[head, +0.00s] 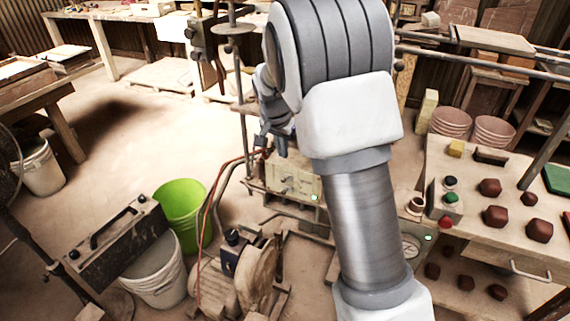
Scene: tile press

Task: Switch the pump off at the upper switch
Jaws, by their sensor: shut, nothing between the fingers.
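The motor and pump unit (238,275) sits on the floor in front. My gripper (279,148) is shut and empty, pointing down just above the panel's top left edge. My arm hides what lies to the panel's right. I cannot tell whether the fingertips touch anything.
A green bucket (181,208) and a white bucket (155,270) stand at the left. Red hoses (205,215) run beside the panel. A bench (478,166) at the right carries dark red lumps and a button box (446,203). Open floor lies at the back left.

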